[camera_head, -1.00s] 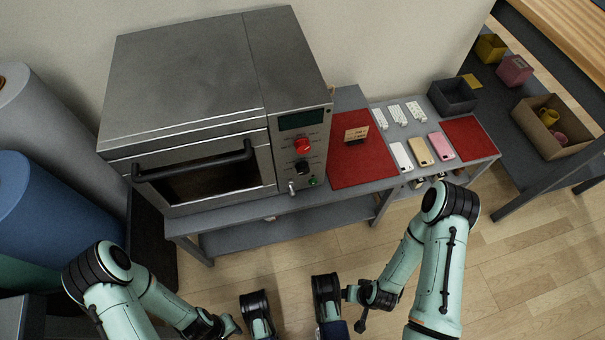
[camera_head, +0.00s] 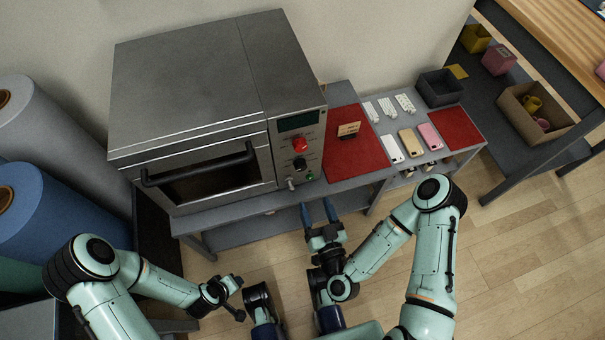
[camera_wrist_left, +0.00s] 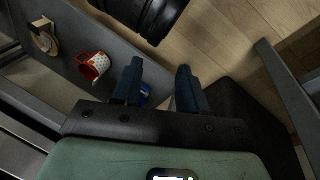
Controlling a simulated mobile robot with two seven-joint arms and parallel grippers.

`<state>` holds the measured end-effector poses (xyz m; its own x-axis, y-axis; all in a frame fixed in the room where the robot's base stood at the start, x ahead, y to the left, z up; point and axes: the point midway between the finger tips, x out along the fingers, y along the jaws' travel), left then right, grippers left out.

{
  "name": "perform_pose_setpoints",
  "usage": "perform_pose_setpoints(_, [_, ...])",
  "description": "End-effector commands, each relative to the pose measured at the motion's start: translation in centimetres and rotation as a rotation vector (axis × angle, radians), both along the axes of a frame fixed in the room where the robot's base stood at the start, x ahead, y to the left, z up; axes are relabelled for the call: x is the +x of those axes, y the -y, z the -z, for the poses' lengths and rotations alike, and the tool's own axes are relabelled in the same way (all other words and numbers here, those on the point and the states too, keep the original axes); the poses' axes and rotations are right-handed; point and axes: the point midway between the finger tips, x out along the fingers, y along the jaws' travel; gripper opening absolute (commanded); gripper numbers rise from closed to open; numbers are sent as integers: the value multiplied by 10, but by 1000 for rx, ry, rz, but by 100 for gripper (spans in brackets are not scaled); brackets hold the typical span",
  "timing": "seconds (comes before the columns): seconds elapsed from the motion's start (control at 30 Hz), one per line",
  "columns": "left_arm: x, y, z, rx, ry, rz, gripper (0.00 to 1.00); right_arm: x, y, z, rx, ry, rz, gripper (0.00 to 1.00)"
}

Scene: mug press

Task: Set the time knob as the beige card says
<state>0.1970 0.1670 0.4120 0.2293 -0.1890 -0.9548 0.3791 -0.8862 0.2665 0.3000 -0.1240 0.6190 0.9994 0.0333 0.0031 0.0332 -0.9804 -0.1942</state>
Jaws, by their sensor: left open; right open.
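The beige card (camera_head: 348,130) stands on the red mat beside the press; its writing is too small to read. The press (camera_head: 200,100) has a control panel with a dark display (camera_head: 299,121), a red knob (camera_head: 300,145) and a black knob (camera_head: 300,164) below it. I cannot read which is the time knob. My right gripper (camera_head: 318,207) is open and empty, in front of the bench, below and apart from the panel. My left gripper (camera_wrist_left: 160,85) is open in the left wrist view, pointing over a low shelf; its fingers are not clear in the head view.
A small lever (camera_head: 290,184) and green button (camera_head: 310,176) sit low on the panel. The door handle (camera_head: 200,165) sticks out at left. Phone cases (camera_head: 411,142) lie right of the mat. A red-and-white mug (camera_wrist_left: 93,67) is on the shelf. Floor is clear in front.

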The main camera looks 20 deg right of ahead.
Motion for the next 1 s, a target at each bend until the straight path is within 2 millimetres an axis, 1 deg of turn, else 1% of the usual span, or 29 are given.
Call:
perform_pose_setpoints(0.03, [8, -4, 10, 10, 18, -9, 43, 11, 0, 3, -3, 5, 0, 63])
perform_pose_setpoints(0.13, [21, -11, 18, 27, 53, -22, 43, 33, 0, 3, -2, 4, 4, 63])
perform_pose_setpoints(0.3, [9, -12, 25, 25, 14, -21, 43, 69, -2, 1, 0, 2, 2, 63])
perform_pose_setpoints(0.4, [3, -13, 30, 23, -8, -22, 43, 86, -2, 1, 0, 0, 3, 63])
perform_pose_setpoints(0.5, [-2, -14, 35, 23, -24, -23, 43, 98, -3, 1, 0, 0, 1, 63])
perform_pose_setpoints(0.6, [-5, -14, 37, 23, -34, -23, 43, 106, -3, 1, 0, -2, 1, 63])
perform_pose_setpoints(0.7, [-7, -14, 38, 22, -38, -23, 43, 109, -4, 1, 1, -2, 0, 63])
perform_pose_setpoints(0.97, [-7, -14, 38, 22, -40, -24, 43, 110, -4, 0, 1, -3, -1, 63])
perform_pose_setpoints(1.0, [-7, -14, 38, 22, -40, -24, 43, 110, -4, 0, 1, -3, -1, 50])
